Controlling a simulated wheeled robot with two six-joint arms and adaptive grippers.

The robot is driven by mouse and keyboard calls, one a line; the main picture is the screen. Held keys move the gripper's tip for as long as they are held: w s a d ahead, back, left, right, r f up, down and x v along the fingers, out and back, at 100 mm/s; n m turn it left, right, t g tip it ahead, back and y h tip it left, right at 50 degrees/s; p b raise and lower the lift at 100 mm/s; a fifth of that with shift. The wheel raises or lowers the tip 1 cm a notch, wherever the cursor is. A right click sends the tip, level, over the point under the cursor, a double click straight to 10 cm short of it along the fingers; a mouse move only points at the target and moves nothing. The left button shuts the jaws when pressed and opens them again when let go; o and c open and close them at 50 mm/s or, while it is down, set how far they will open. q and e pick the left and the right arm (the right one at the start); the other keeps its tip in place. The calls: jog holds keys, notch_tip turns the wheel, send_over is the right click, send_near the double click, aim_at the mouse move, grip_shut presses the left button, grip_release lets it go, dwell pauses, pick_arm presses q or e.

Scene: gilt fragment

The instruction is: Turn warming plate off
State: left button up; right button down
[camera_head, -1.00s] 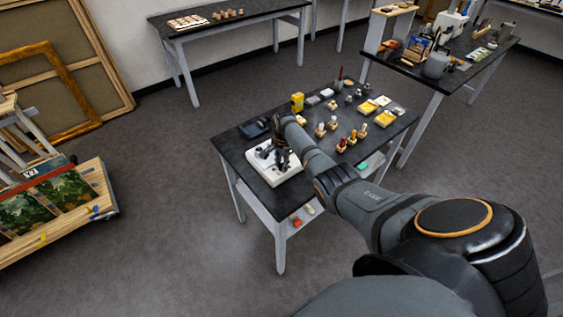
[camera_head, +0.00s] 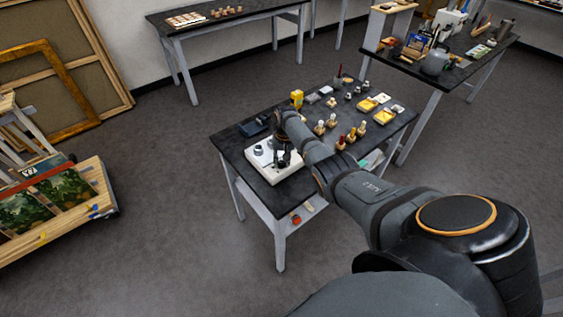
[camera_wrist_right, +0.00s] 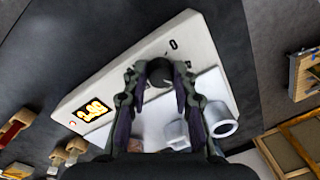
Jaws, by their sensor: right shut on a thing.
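The warming plate (camera_head: 262,169) is a white box at the left front corner of the dark-topped table. It also fills the middle of the right wrist view (camera_wrist_right: 128,72), where a lit yellow display (camera_wrist_right: 93,110) shows on its face. A small dark knob (camera_wrist_right: 159,72) on the plate sits between my right fingertips. My right gripper (camera_head: 283,161) is over the plate and shut on the knob, partly hiding it; its fingers also show in the right wrist view (camera_wrist_right: 158,92). A small pale pot (camera_head: 258,150) stands on the plate. My left gripper is out of view.
The table (camera_head: 232,149) also holds a dark box (camera_head: 255,127), a yellow item (camera_head: 296,98), brushes or stamps (camera_head: 351,136) and yellow trays (camera_head: 383,116). Another cluttered table (camera_head: 430,74) stands at the right back.

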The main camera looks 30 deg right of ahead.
jog(key=n+b, duration=0.1)
jog(key=n, duration=0.3)
jog(key=shift+f+n, duration=0.1)
jog(key=shift+n, duration=0.2)
jog(key=n+b, duration=0.1)
jog(key=n, duration=0.3)
jog(key=shift+d+n+g, duration=0.1)
jog(key=shift+n+g, duration=0.2)
jog(key=n+b, duration=0.1)
jog(key=n, duration=0.3)
jog(key=shift+w+n, duration=0.1)
jog(key=shift+n, duration=0.2)
jog(key=shift+n+b, duration=0.35)
jog(key=shift+n, duration=1.75)
jog(key=shift+g, duration=0.3)
jog(key=c, duration=1.1)
grip_release()
jog(key=shift+o, duration=0.2)
